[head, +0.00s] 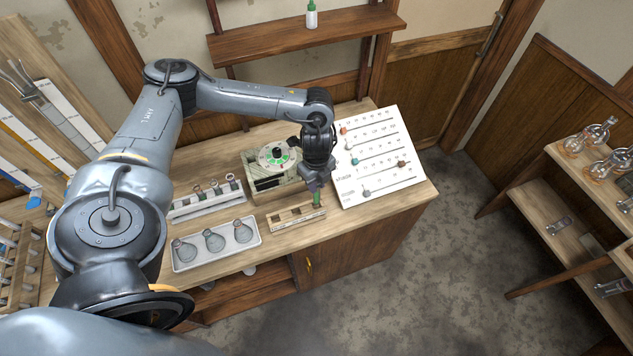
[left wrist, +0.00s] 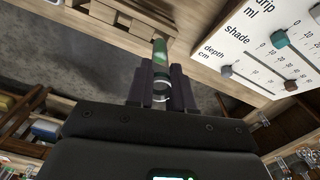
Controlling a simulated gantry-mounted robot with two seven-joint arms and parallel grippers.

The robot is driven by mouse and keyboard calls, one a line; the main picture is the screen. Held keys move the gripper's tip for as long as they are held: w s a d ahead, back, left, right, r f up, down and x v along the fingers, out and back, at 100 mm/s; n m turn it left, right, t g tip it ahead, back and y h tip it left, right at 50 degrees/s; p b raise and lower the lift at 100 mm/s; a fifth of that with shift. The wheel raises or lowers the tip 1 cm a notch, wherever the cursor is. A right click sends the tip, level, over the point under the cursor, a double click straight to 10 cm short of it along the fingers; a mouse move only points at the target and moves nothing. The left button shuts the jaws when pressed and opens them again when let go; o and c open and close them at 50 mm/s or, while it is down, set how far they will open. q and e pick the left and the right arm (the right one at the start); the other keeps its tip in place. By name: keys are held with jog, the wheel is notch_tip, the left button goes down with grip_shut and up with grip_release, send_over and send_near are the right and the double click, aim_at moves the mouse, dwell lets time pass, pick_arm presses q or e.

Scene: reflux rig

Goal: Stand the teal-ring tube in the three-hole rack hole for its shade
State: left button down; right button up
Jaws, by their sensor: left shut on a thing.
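My left gripper (head: 315,186) is shut on a tube with green contents (head: 317,199), over the right end of the three-hole rack (head: 290,222). The tube is roughly upright, its lower end at the rack; I cannot tell whether it is in a hole. In the left wrist view the fingers (left wrist: 158,88) grip the tube (left wrist: 159,50), with a pale rim between them; the ring's teal colour is not clear. The wooden rack (left wrist: 122,16) shows at the top of that view. My right gripper is not in view.
A white slider board (head: 378,150) lies right of the rack. A device with a round dial (head: 273,155) stands behind it. At left are a rack of ringed tubes (head: 207,204) and a tray (head: 178,265) of flasks. The bench's front edge is close to the three-hole rack.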

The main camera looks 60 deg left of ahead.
pick_arm(q)
jog(key=shift+f, duration=0.35)
jog(key=shift+f+b, duration=0.75)
jog(key=shift+f, duration=0.7)
jog(key=shift+r, duration=0.1)
